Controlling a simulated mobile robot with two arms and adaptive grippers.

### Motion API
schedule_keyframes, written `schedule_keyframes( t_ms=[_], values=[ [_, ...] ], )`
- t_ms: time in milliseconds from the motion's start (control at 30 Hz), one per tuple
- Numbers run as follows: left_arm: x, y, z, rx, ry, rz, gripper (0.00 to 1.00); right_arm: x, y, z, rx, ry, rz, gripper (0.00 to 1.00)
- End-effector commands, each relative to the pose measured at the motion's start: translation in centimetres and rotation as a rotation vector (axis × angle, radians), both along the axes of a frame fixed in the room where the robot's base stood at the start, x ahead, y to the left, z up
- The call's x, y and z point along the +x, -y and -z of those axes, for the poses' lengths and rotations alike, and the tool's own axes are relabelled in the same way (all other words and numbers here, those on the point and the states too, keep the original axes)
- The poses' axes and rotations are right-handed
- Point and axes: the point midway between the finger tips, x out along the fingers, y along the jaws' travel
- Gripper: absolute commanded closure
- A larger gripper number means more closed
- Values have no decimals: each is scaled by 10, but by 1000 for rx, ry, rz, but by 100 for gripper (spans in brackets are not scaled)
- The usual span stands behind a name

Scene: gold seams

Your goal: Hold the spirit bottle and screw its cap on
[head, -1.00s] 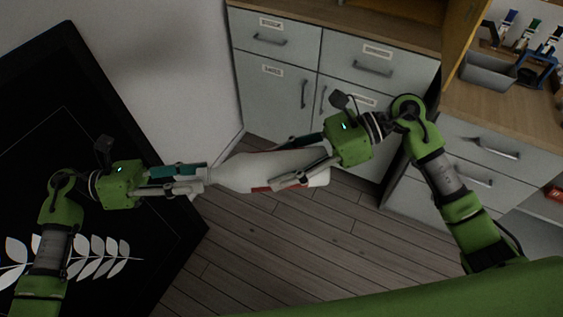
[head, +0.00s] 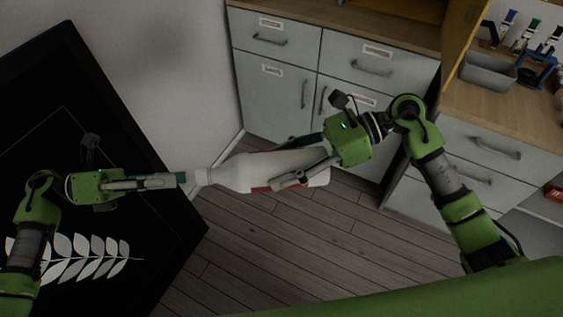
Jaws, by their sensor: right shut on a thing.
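The spirit bottle (head: 240,172) is white with a red stripe along its lower side. It lies nearly level in the air, neck to the left. My right gripper (head: 287,164) is shut on its wide body, one finger in front and the other mostly hidden behind. A short white piece that looks like the cap (head: 201,177) is at the neck's end; how tightly it sits cannot be told.
Grey drawers and cupboards (head: 275,90) stand behind the bottle. A wooden counter at the right holds a grey bin (head: 487,72) and small tools. A black panel with white leaves (head: 60,130) is at the left. Wood floor (head: 300,240) lies below.

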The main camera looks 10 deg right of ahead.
Motion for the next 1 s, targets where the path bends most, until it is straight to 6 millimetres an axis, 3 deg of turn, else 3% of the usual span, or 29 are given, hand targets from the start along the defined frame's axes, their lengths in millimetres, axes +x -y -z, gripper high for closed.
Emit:
schedule_keyframes(
  t_ms=[300, 500, 700, 1000],
  values=[
    [0, -15, 0, 17, -625, -2, 62, 0, -1, -3, 5, 3, 0, 100],
    [1, -23, 0, 20, -924, -9, 62, 0, -1, -3, 5, 3, 0, 100],
    [1, -26, 0, 21, -1061, -12, 62, 0, -1, -3, 5, 3, 0, 100],
    [1, -27, 0, 21, -1078, -11, 62, 0, -1, -3, 5, 3, 0, 100]
  ],
)
